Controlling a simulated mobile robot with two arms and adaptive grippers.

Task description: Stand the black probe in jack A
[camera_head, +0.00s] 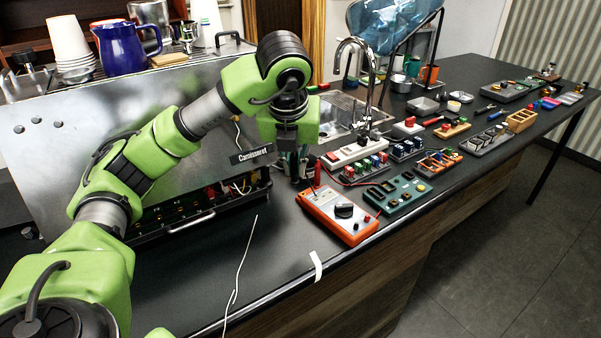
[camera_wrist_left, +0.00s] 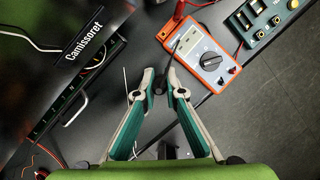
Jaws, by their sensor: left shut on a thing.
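My left gripper (camera_head: 299,178) points down over the counter, just behind the orange multimeter (camera_head: 340,215). In the left wrist view its two fingers (camera_wrist_left: 164,82) close on a slim dark piece (camera_wrist_left: 161,86), which looks like the black probe. A thin dark tip (camera_wrist_left: 177,45) shows beyond the fingertips, close to the multimeter (camera_wrist_left: 203,58). A red probe (camera_head: 317,174) stands at the multimeter's far end. My right gripper is not in view.
The open brewer front (camera_head: 200,205) with its wiring is left of my gripper. A green socket board (camera_head: 395,193) and a white power strip (camera_head: 357,152) lie to the right. A loose white cable (camera_head: 240,265) crosses the clear counter in front.

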